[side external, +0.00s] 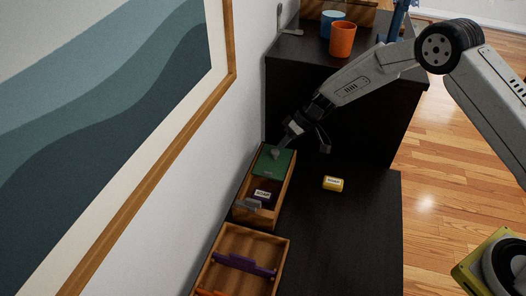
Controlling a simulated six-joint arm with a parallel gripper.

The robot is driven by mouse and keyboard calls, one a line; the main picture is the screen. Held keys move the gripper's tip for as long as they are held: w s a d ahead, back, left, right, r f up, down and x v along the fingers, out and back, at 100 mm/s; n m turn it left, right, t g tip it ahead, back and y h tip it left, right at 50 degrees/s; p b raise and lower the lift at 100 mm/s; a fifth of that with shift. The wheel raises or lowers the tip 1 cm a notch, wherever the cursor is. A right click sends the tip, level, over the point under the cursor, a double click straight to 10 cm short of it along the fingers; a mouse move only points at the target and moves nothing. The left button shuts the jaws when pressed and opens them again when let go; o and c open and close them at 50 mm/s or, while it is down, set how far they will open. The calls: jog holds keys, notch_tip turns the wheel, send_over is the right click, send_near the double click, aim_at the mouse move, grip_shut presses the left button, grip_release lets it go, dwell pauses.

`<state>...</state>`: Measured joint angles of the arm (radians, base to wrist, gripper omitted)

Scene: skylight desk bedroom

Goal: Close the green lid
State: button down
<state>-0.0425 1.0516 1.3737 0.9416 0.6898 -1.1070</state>
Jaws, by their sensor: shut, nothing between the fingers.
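The green lid (265,166) lies flat over the far end of a wooden box (243,199) on the dark desk. The near part of the box is uncovered and shows a dark labelled block (263,195) and a grey piece (248,205) inside. My gripper (277,153) is shut and empty, pointing down at the far part of the lid. Its tips look to be at or just above a small grey knob there; I cannot tell whether they touch.
A yellow labelled block (333,184) lies on the desk right of the box. A second wooden tray (283,257) with a purple piece (244,265) stands nearer. An orange cup (342,40) and a blue cup (331,19) stand on the higher dark surface behind. The desk's right side is clear.

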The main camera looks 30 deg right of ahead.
aim_at(275, 170)
jog(key=s+a, duration=0.8)
dwell(0.4)
jog(key=shift+d+r, duration=0.1)
jog(key=v, duration=1)
dwell(0.4)
jog(key=shift+w, duration=0.1)
jog(key=s+d+r+m+h, duration=0.2)
jog(key=s+d+h, duration=0.1)
jog(key=s+d, duration=0.4)
jog(key=s+d+r+m+h, duration=0.2)
jog(key=s+d, duration=0.5)
jog(key=s, duration=0.5)
jog(key=shift+s+m+h, duration=0.15)
jog(key=shift+m+h, duration=0.15)
jog(key=shift+h, duration=0.4)
